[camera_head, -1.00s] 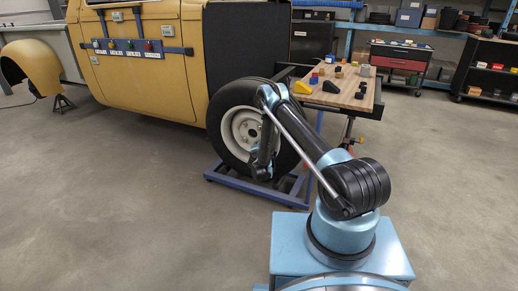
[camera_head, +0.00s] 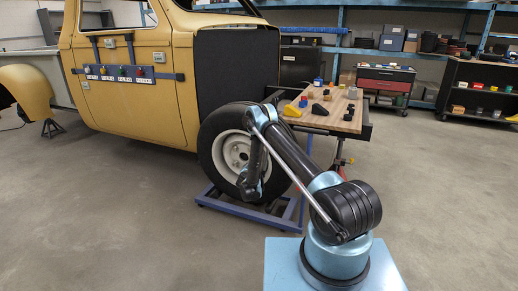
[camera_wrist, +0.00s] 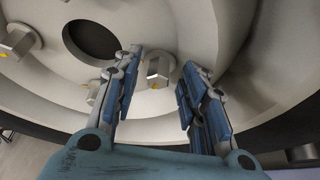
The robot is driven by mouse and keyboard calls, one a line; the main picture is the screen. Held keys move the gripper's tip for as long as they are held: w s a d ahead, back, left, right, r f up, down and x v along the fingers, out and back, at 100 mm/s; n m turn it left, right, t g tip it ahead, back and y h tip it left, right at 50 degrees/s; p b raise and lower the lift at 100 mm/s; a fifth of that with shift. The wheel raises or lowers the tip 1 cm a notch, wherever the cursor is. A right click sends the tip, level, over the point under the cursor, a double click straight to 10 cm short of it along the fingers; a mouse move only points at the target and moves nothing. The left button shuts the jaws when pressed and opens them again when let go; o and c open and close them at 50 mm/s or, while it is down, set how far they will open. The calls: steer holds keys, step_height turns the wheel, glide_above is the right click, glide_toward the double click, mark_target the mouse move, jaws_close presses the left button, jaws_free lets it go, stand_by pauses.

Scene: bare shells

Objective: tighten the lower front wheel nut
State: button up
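The white wheel (camera_head: 236,151) with its black tyre is at the front of the yellow truck. My gripper (camera_head: 250,190) is at the lower right part of the wheel; its fingers are too small to read there. In the wrist view my gripper (camera_wrist: 160,82) is open, a finger on each side of a grey hex wheel nut (camera_wrist: 158,68) with a yellow mark. The nut shows just beyond and between the fingertips, with gaps to both. Another nut (camera_wrist: 16,41) is at upper left. A further nut (camera_wrist: 94,91) is partly hidden beside the left finger.
A blue stand (camera_head: 245,211) is under the wheel. A wooden-topped bench (camera_head: 318,120) with small coloured parts is right behind the wheel. A red drawer cabinet (camera_head: 385,85) and shelves are farther back.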

steer(key=s+a+r+n+g+h, duration=0.1)
steer(key=s+a+r+n+h, duration=0.2)
steer(key=s, duration=0.5)
steer(key=s+a+r+n+g+h, duration=0.1)
steer(key=s+a+r+n, duration=0.25)
steer(key=s, duration=0.35)
steer(key=d+r+m+g, duration=0.1)
steer(key=d+r+m, duration=0.3)
steer(key=r, duration=0.5)
steer(key=d+r+m+g, duration=0.2)
steer(key=d+r+m, duration=0.2)
steer(key=d+r, duration=0.5)
steer(key=shift+s+r, duration=0.15)
steer(key=shift+r, duration=0.2)
steer(key=shift+d, duration=0.1)
stand_by(0.3)
